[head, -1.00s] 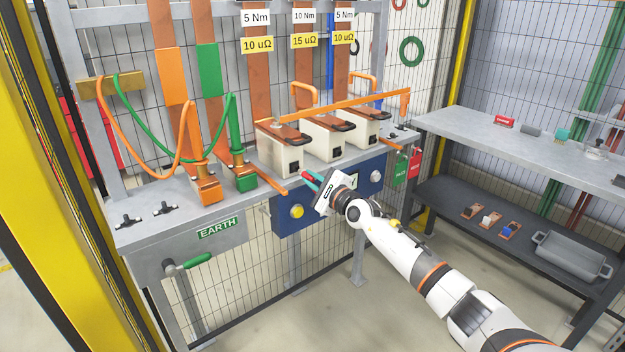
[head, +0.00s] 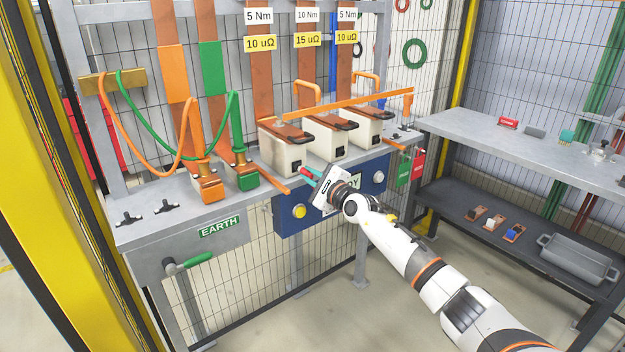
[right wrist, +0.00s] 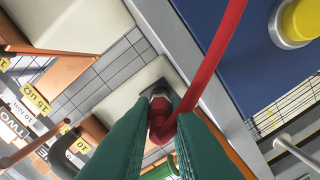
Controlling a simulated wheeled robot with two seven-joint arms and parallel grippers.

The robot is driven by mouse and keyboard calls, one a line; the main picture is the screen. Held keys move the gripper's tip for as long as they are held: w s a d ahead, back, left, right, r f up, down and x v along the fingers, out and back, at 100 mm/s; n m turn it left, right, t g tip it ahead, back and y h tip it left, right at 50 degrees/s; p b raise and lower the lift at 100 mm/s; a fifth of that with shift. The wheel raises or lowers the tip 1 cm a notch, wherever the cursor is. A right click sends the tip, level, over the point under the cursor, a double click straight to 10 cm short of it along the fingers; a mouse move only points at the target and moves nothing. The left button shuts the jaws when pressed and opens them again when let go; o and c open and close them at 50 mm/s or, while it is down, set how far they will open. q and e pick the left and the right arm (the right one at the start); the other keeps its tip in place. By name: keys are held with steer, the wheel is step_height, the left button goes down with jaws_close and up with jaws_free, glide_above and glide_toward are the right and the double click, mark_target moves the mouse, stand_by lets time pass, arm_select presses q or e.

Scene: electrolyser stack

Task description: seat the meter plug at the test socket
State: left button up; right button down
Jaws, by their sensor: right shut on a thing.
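My right gripper (head: 310,175) is in front of the bench, at the lower front of the leftmost white block (head: 278,152). In the right wrist view its two green fingers (right wrist: 160,135) are shut on the red meter plug (right wrist: 160,122). A red cable (right wrist: 215,65) runs up from the plug. The plug's far end is at a dark square socket (right wrist: 150,90) on the block's pale face. I cannot tell whether it is inside or just short of it. In the head view the plug is a small red spot by the fingertips. My left gripper is not in view.
A blue panel (head: 372,180) with a yellow button (head: 299,211) lies just below and behind the gripper. An orange bar (head: 345,105) spans above the white blocks. A copper strip end (head: 274,187) juts out left of the gripper. A grey shelf bench (head: 470,130) stands at the right.

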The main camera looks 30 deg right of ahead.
steer(key=c, duration=1.3)
jaws_free()
steer(key=shift+s+p, duration=0.3)
steer(key=shift+s+d+p, duration=0.15)
steer(key=shift+s+p, duration=0.25)
steer(key=shift+s, duration=1.5)
steer(key=shift+s+d+p, duration=0.15)
steer(key=shift+s+p, duration=0.3)
steer(key=shift+s, duration=1.45)
steer(key=shift+s+d+p, duration=0.15)
steer(key=shift+s+p, duration=0.25)
steer(key=shift+s, duration=1.5)
